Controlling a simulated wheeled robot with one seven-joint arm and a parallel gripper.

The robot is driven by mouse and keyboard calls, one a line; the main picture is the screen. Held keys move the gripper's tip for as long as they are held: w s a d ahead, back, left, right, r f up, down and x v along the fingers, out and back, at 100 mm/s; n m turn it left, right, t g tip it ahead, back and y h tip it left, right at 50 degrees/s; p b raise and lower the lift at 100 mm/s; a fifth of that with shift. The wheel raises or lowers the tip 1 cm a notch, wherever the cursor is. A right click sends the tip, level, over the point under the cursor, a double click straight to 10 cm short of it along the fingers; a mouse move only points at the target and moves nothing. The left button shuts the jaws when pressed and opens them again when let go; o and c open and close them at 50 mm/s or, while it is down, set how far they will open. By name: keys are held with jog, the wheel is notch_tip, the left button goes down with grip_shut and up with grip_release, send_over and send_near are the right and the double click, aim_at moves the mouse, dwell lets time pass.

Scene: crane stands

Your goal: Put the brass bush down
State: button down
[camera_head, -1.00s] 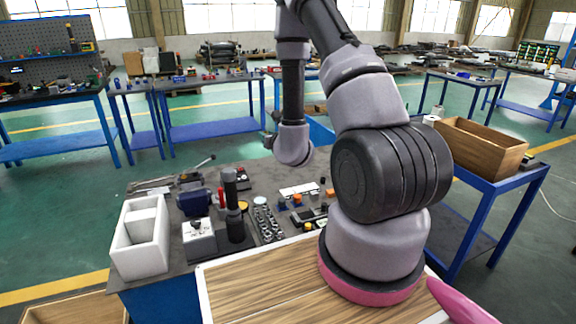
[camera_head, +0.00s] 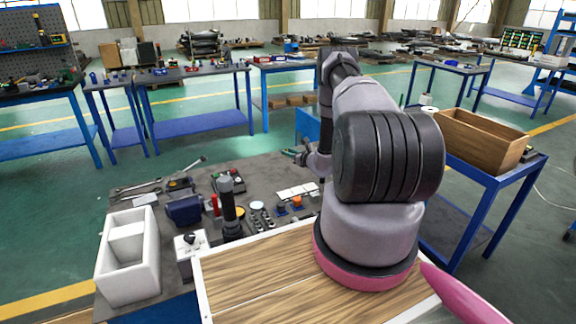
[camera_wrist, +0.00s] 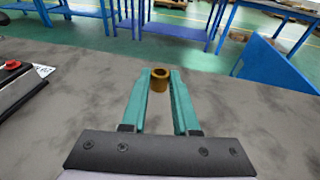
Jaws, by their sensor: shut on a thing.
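The brass bush (camera_wrist: 159,80) is a short gold-brown ring with a dark bore, its open end facing up. In the wrist view it sits between the tips of the two teal fingers of my gripper (camera_wrist: 159,84), which is shut on it. The grey worktop (camera_wrist: 240,110) spreads beneath and around it. I cannot tell whether the bush touches the worktop. In the head view my gripper (camera_head: 290,153) shows at the far edge of the worktop, left of my arm, and the bush cannot be made out.
A box with a red button (camera_wrist: 14,68) is at the left of the wrist view. A white open box (camera_head: 112,272), a black upright cylinder (camera_head: 229,208) and a blue block (camera_head: 184,211) stand on the worktop. A wooden crate (camera_head: 478,146) is on the right cart. Worktop around the fingers is clear.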

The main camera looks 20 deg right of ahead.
aim_at(289, 168)
jog(key=shift+f, duration=2.75)
jog(key=shift+f, duration=0.15)
jog(key=c, duration=0.7)
grip_release()
